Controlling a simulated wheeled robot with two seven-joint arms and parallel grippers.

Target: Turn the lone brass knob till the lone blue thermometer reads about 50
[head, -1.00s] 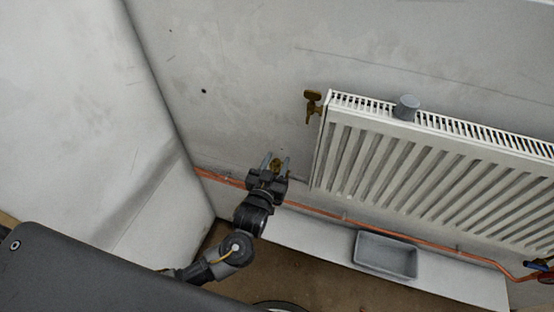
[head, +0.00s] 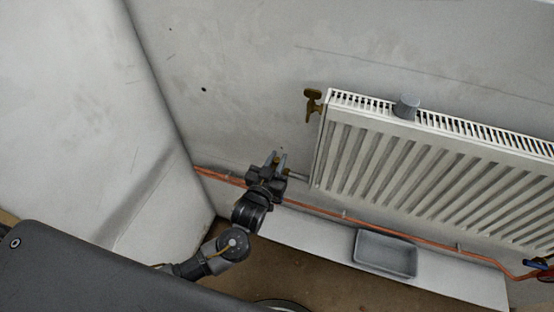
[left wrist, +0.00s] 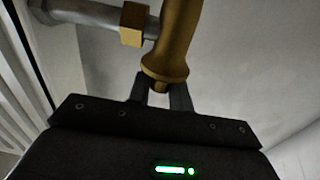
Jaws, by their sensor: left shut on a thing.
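A brass valve body with a knob-like end (left wrist: 170,65) fills the top middle of the left wrist view, with a brass nut and grey pipe on its left. My left gripper (head: 279,157) is at the lower left corner of the radiator, by the wall. In the left wrist view its fingers (left wrist: 158,92) are shut on the lower end of the brass knob. The fingers mostly hide the brass in the head view. A small blue part (head: 535,264) shows at the right edge; I cannot tell whether it is a thermometer, and no reading is legible. My right gripper is not in view.
The white radiator (head: 430,165) bears a grey cup-like thing (head: 406,106) on top and a brass fitting (head: 313,101) at its upper left corner. A copper pipe (head: 390,233) runs low along the wall. A grey tray (head: 386,254) lies below.

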